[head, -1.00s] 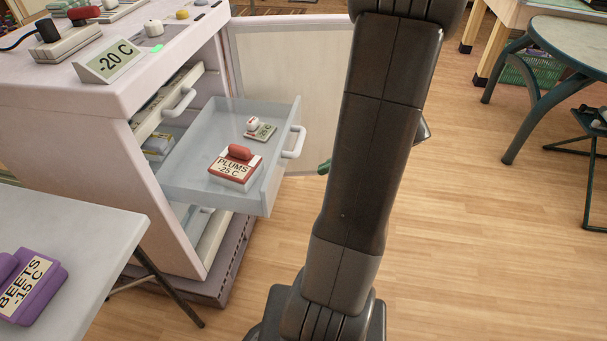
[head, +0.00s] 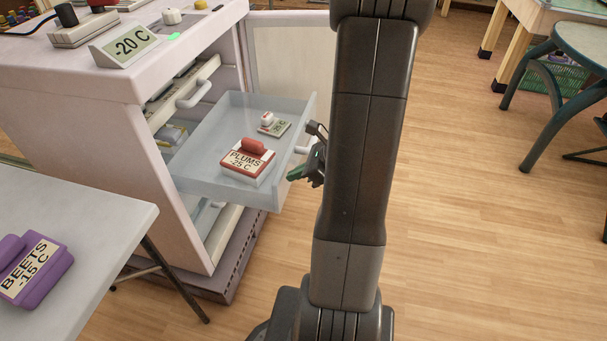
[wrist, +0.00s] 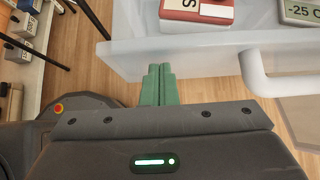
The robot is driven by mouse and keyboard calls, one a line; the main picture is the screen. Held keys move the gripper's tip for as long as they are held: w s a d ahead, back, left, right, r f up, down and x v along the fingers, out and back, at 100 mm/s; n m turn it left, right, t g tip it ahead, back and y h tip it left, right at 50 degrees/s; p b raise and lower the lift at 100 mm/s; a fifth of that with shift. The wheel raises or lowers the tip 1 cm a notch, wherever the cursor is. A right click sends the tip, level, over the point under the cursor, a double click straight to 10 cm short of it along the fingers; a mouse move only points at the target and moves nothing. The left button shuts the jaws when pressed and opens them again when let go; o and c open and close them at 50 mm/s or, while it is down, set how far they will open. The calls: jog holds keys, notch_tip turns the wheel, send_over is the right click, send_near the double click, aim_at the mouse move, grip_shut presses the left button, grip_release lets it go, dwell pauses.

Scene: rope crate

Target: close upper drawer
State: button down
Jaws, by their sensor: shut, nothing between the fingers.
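A pale translucent drawer (head: 225,188) stands pulled out of the white cabinet (head: 165,215). Its white handle (head: 303,149) is on the front panel, partly hidden by my gripper in the head view. The handle also shows in the wrist view (wrist: 262,80). Above this drawer is another drawer with a white handle (head: 194,95), which sits in the cabinet. My gripper (head: 294,174) has green fingers, shut and empty, close to the open drawer's front. In the wrist view the fingertips (wrist: 160,68) are at the drawer's front edge, left of the handle. I cannot tell whether they touch.
A red PLUMS box (head: 247,160) and a small -25 C display (head: 275,127) lie in the open drawer. The cabinet's door (head: 290,60) stands open behind it. A white table (head: 90,215) with a purple BEETS box (head: 38,275) is at left.

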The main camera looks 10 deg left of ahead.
dwell(0.3)
jog(key=a+p, duration=0.2)
jog(key=a, duration=0.8)
jog(key=a+p, duration=0.2)
jog(key=a, duration=0.8)
jog(key=w+a+p, duration=0.1)
jog(key=a+p, duration=0.1)
jog(key=a, duration=0.8)
jog(key=shift+a, duration=0.35)
